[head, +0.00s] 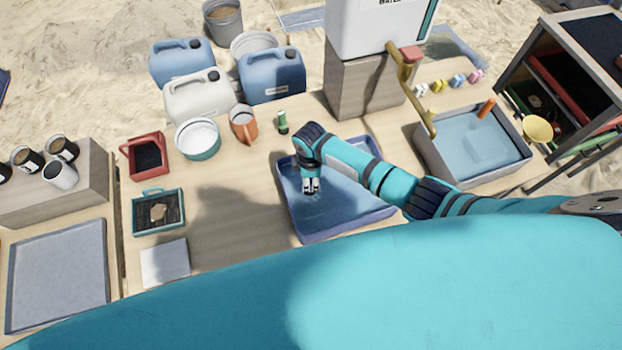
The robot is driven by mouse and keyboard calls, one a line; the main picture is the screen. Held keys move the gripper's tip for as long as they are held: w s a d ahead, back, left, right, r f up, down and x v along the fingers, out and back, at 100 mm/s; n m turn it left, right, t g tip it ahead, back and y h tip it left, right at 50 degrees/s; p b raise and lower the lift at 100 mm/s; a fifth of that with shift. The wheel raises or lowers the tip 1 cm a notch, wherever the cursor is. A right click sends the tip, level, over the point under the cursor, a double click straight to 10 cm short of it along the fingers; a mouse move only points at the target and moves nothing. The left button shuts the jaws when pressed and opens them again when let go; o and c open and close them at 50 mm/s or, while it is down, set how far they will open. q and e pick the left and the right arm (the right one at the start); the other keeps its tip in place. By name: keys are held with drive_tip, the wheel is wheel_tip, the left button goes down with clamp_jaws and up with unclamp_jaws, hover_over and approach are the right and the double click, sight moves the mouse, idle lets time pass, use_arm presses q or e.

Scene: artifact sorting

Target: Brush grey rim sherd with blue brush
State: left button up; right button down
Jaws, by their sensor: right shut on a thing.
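My right gripper (311,190) points down over the blue basin (347,230) in the middle of the table. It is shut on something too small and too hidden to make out. I cannot tell whether its tips touch the basin's bottom. A tan, sherd-like piece (158,212) lies in a small teal-rimmed tray (136,222) on the left. A small blue item (458,80) stands in a row of coloured items at the upper right; I cannot tell if it is a brush. No grey rim sherd is clearly visible. My left gripper is out of view.
A grey tub (527,158) of blue water stands at the right, under a brass tap (431,128).

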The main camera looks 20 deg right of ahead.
drive_tip(key=shift+s+d+r+p, duration=0.15)
drive_tip(key=shift+s+d+p, duration=0.15)
drive_tip(key=shift+s+p, duration=0.35)
drive_tip(key=shift+s+d, duration=0.25)
drive_tip(key=shift+s, duration=0.35)
drive_tip(key=shift+s+d, duration=0.25)
drive_tip(key=shift+s, duration=0.3)
drive_tip(key=shift+w+a+f+b, duration=0.1)
drive_tip(key=shift+w+a+b, duration=0.25)
drive_tip(key=shift+w, duration=0.25)
drive_tip(key=shift+w+a+f+b, duration=0.1)
drive_tip(key=shift+w+a+b, duration=0.1)
drive_tip(key=shift+w+b, duration=0.3)
drive_tip(key=shift+w+a+b, duration=0.3)
drive_tip(key=shift+w+a, duration=0.05)
drive_tip(key=shift+w, duration=0.5)
drive_tip(key=shift+r, duration=0.1)
wheel_tip(320, 180, up, 3)
drive_tip(key=p, duration=0.3)
drive_tip(key=shift+r, duration=3)
